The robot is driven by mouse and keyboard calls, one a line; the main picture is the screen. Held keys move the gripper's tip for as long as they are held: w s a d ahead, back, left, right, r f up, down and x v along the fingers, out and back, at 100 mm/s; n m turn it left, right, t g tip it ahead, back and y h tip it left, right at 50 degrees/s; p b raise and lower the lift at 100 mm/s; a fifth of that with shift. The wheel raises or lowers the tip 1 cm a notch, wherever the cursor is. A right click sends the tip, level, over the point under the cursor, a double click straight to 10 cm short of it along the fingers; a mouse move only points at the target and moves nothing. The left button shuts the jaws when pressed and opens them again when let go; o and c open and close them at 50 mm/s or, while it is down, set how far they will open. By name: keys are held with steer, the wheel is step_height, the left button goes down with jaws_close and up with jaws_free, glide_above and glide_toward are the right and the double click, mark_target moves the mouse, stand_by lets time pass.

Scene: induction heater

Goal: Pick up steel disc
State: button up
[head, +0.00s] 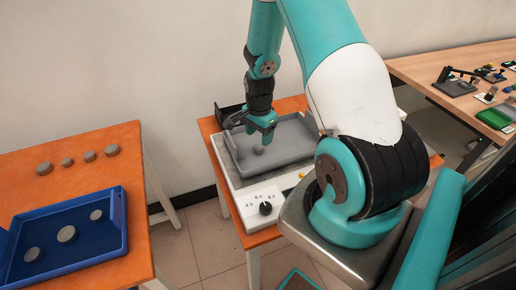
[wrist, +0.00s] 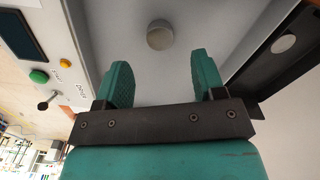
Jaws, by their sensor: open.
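A small grey steel disc (head: 259,150) lies in the grey tray (head: 289,160) of the heater on the middle orange table. In the wrist view the disc (wrist: 160,36) sits ahead of my fingertips, roughly between their lines. My gripper (head: 262,128) hangs over the tray, close to the disc, with its teal fingers (wrist: 162,68) apart and nothing between them. More grey discs (head: 66,234) lie in a blue tray on the left table, and several others stand in a row (head: 89,156) behind it.
The heater has a white control panel with a black knob (head: 265,208) at its front. In the wrist view a green button (wrist: 39,76) and a dark screen (wrist: 21,36) show at the left. A wooden bench (head: 450,72) with small parts stands at the right.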

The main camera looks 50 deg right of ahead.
mark_target(258, 147)
step_height(258, 147, down, 5)
steer(key=shift+a+p, duration=0.15)
steer(key=shift+p, duration=0.5)
steer(key=shift+c, duration=0.2)
steer(key=c, duration=1)
